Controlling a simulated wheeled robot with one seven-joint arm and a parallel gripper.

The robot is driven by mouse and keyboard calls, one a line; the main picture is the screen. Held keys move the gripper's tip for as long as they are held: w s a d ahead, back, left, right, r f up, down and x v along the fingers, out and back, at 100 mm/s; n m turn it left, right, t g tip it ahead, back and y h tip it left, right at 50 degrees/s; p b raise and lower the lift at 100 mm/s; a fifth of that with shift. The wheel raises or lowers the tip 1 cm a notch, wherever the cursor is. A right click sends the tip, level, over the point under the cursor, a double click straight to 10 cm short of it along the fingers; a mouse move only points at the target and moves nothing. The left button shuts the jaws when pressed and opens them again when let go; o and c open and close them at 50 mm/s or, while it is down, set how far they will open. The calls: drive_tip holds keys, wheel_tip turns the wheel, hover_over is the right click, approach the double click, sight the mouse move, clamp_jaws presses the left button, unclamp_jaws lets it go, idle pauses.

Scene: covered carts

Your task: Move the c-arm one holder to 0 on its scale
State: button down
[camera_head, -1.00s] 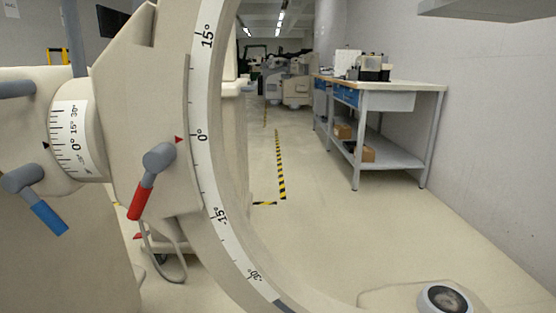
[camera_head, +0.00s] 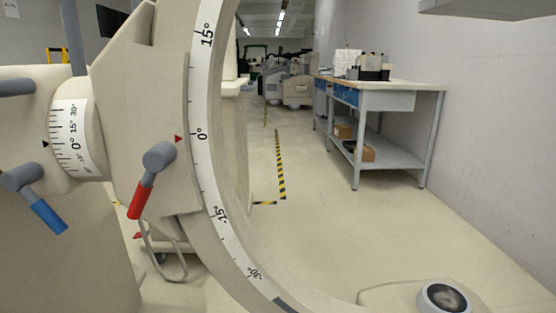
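The c-arm is the large beige curved arc (camera_head: 232,215) with a white degree strip (camera_head: 205,165) along it. The beige holder (camera_head: 125,110) grips the arc at its left. A red triangle (camera_head: 178,138) on the holder points at the strip, level with or a hair below the 0° label. A lever with a red handle (camera_head: 141,199) hangs below the triangle. Further left, a drum with its own degree scale (camera_head: 72,139) has a black triangle (camera_head: 45,144) close to its 0°. A blue-handled lever (camera_head: 48,217) sits below it. My gripper is not in view.
A round dark-faced part (camera_head: 444,298) on a beige base is at the lower right. A grey workbench (camera_head: 400,88) with a lower shelf stands along the right wall. The middle floor is clear, with yellow-black tape (camera_head: 281,170). Other machines stand far back.

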drive_tip(key=shift+w+a+r, duration=0.1)
drive_tip(key=shift+w+r, duration=0.1)
drive_tip(key=shift+w, duration=0.25)
idle(0.5)
drive_tip(key=s+p, duration=0.3)
drive_tip(key=s, duration=0.3)
idle(0.4)
drive_tip(key=shift+s, duration=0.1)
idle(0.4)
